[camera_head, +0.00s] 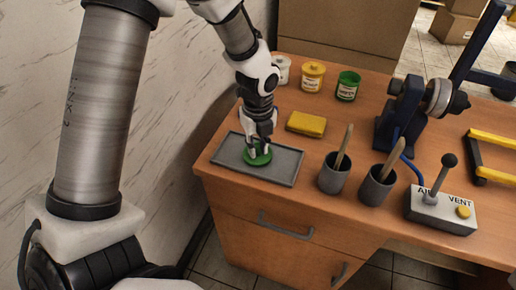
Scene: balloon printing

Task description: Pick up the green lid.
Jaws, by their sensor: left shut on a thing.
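The green lid (257,158) is a small round disc at the grey tray (284,173) on the left end of the wooden table. My left gripper (259,150) points down from above and is shut on the green lid. The fingers cover part of the lid's top. I cannot tell whether the lid rests on the tray or is slightly above it. My right gripper is not in view.
A yellow sponge (306,124) lies behind the tray. White, yellow (312,76) and green (347,86) jars stand at the back. Two dark cups (334,173) with sticks stand right of the tray. A lever box (441,209) and a dark machine (405,110) are further right.

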